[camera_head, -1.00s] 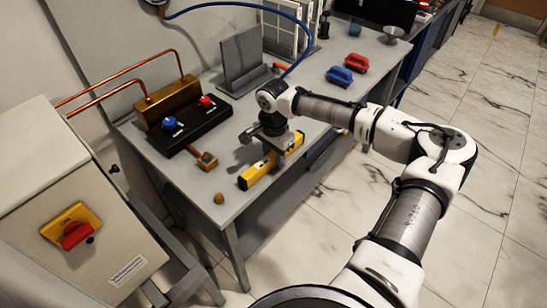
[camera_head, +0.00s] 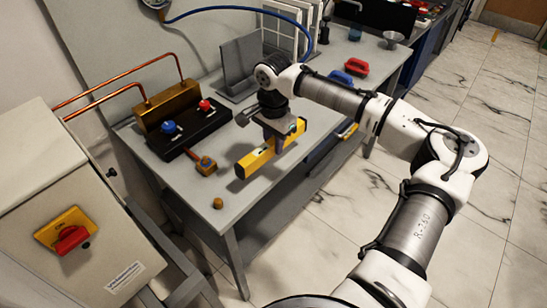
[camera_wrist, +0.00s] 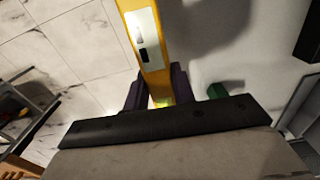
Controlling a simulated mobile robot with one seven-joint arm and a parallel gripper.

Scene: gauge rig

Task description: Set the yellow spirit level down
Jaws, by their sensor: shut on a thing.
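The yellow spirit level (camera_head: 252,163) is a long yellow bar in the head view, near the front edge of the grey bench (camera_head: 185,190). My gripper (camera_head: 279,138) is shut on it from above, around its middle. A shadow on the bench suggests the level hangs a little above the top; the exact gap is hard to tell. In the wrist view the level (camera_wrist: 150,45) runs up from between the dark fingers of my gripper (camera_wrist: 158,95), with a vial window showing. The far part of the level is partly hidden by my gripper.
A black block with blue and red valve knobs (camera_head: 190,130) stands behind the level. A wood-and-brass piece (camera_head: 205,164) and a small brown knob (camera_head: 218,203) lie left of it. Red (camera_head: 355,67) and blue (camera_head: 341,77) handled items sit farther along. Bare bench lies around the level.

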